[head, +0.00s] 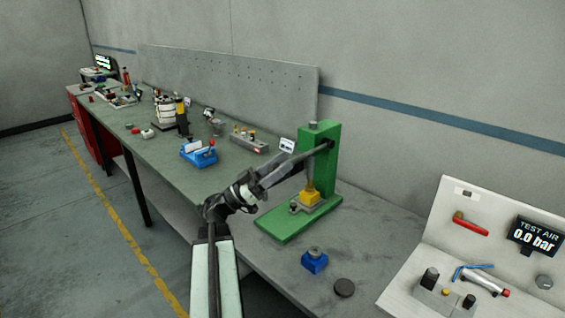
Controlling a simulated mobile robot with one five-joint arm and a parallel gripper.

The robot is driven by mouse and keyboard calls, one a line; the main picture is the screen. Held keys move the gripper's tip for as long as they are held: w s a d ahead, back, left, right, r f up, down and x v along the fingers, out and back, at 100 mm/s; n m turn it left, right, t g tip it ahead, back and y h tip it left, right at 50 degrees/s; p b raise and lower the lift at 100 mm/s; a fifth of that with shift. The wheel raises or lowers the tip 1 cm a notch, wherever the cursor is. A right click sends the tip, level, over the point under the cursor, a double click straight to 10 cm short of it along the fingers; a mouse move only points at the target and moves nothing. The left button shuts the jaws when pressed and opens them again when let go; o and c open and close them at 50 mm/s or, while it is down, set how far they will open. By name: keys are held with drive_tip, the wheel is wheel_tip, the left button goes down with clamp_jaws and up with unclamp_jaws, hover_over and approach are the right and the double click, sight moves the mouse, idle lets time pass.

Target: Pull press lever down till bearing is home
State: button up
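The green press (325,165) stands on the bench with its green base plate toward me. Its dark lever (318,150) runs from the pivot near the top of the column down to the left. My gripper (288,170) is at the lever's outer left end, overlapping it in the picture. Its fingers are too small and dark to show whether they are closed on the lever. A yellow block (310,198) sits under the grey ram on the press base. The bearing cannot be made out clearly; how deep it sits is not visible.
A blue fixture (315,261) with a grey top and a dark round puck (344,288) lie in front of the press. A white test-air station (480,245) reading 0.0 bar stands right. A blue tool (199,154) and grey rack (249,142) stand left on the bench.

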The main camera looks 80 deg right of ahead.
drive_tip(key=shift+d, duration=0.15)
drive_tip(key=shift+w+f, duration=0.25)
drive_tip(key=shift+f, duration=0.05)
drive_tip(key=b+v, duration=0.4)
drive_tip(key=v, duration=0.3)
drive_tip(key=shift+w+r, duration=0.1)
drive_tip(key=shift+w, duration=0.05)
